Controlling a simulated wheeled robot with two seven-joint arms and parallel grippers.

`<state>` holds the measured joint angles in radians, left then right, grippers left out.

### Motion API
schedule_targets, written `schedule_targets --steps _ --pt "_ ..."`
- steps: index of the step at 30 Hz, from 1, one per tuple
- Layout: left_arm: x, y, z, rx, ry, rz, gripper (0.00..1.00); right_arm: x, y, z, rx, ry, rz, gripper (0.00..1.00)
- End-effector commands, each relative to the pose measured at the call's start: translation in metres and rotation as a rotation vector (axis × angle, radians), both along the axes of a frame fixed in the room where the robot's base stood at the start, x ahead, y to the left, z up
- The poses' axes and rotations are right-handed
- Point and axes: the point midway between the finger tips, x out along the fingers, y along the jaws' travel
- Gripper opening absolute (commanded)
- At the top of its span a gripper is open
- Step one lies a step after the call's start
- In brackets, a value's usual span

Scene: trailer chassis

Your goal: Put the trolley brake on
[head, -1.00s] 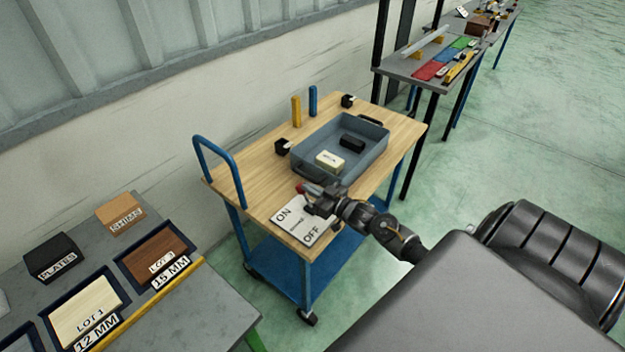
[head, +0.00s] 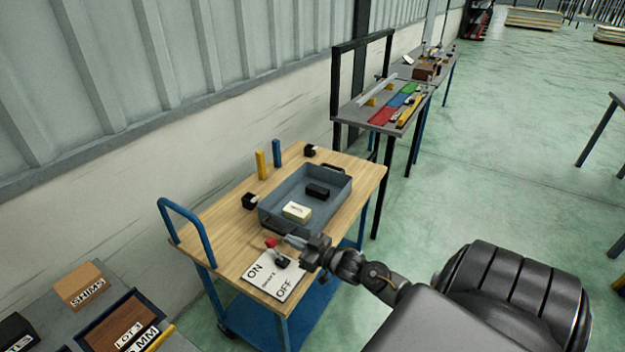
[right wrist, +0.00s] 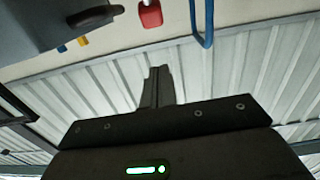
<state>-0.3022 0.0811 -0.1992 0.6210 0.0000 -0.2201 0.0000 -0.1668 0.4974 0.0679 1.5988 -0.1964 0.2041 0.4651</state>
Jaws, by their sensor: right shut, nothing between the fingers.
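The brake lever stands on a white plate (head: 262,283) marked ON and OFF, at the near corner of the trolley (head: 215,232). Its red knob (head: 271,242) sits up and left of its black base (head: 282,262), so the lever leans toward the ON side. My right gripper (head: 290,240) is shut and empty just right of the knob, its fingers pointing at the lever. In the right wrist view the red knob (right wrist: 150,14) is at the top, apart from the shut fingers (right wrist: 157,88). My left gripper is not in view.
A grey tray (head: 265,213) with a cream block (head: 296,211) and a black block (head: 318,191) lies behind the gripper. Yellow (head: 261,165) and blue (head: 277,152) posts stand farther back. A blue handle (head: 187,215) rises at left. A parts table (head: 160,318) is lower left.

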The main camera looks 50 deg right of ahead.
Motion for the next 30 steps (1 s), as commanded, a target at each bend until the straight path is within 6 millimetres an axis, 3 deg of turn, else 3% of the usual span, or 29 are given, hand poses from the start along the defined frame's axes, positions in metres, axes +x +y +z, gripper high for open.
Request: schedule_targets --steps 3,12,30 --pt "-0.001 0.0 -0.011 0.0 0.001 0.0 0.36 -0.023 -0.002 0.006 -0.002 0.004 0.008 0.0" --pt "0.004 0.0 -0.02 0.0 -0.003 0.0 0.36 -0.059 -0.009 0.031 0.0 0.004 0.009 0.0" --pt "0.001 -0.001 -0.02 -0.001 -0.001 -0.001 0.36 -0.067 -0.012 0.037 0.001 0.003 0.007 0.0"
